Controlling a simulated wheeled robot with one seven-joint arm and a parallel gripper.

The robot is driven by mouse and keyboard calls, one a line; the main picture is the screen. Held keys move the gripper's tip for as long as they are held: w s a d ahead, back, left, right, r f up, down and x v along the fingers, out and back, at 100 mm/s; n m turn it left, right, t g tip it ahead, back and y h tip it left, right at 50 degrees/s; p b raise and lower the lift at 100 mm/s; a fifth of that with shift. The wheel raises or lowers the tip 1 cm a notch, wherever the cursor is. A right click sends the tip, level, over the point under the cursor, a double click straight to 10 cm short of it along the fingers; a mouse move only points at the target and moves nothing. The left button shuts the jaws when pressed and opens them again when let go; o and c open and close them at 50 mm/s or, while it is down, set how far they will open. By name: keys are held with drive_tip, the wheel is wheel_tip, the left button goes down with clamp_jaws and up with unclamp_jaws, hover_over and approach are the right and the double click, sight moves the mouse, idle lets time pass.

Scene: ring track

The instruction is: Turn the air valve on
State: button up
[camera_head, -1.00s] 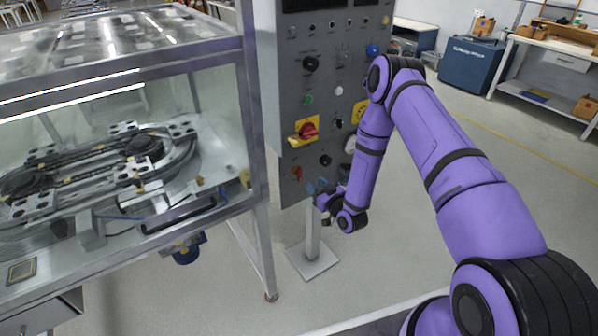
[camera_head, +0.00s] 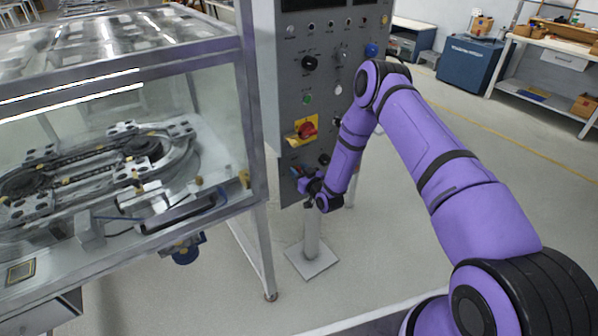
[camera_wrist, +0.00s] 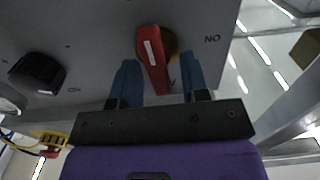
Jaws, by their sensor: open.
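The air valve has a red handle (camera_wrist: 152,58) with a pale stripe, on a brass-coloured base on the grey control panel (camera_wrist: 100,28). In the wrist view the handle points down the picture, tilted slightly, and lies between the two blue fingers of my gripper (camera_wrist: 158,82). The fingers are open, with a gap on both sides of the handle. In the head view my gripper (camera_head: 303,181) is at the lower part of the panel and covers most of the valve.
A red knob on a yellow plate (camera_head: 305,130) sits above the valve. A black knob (camera_wrist: 37,73) is beside it in the wrist view. The glass-walled ring track cabinet (camera_head: 254,140) stands to the left.

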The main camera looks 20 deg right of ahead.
drive_tip(key=c, duration=0.7)
drive_tip(key=shift+c, duration=0.2)
drive_tip(key=shift+w+m, duration=0.1)
drive_tip(key=shift+m, duration=0.3)
drive_tip(key=m, duration=0.3)
drive_tip(key=shift+d+f+m, duration=0.1)
drive_tip(key=shift+d+m, duration=0.2)
drive_tip(key=shift+d, duration=0.05)
drive_tip(key=shift+w+d+f+m, duration=0.15)
drive_tip(key=shift+f+m, duration=0.1)
drive_tip(key=shift+m, duration=2)
drive_tip(key=shift+d+f+m, duration=0.15)
drive_tip(key=shift+f+m, duration=0.1)
drive_tip(key=shift+m, duration=2.05)
drive_tip(key=shift+w+d+f+m, duration=0.15)
drive_tip(key=shift+f+m, duration=0.1)
drive_tip(key=shift+m, duration=2)
drive_tip(key=shift+s, duration=0.1)
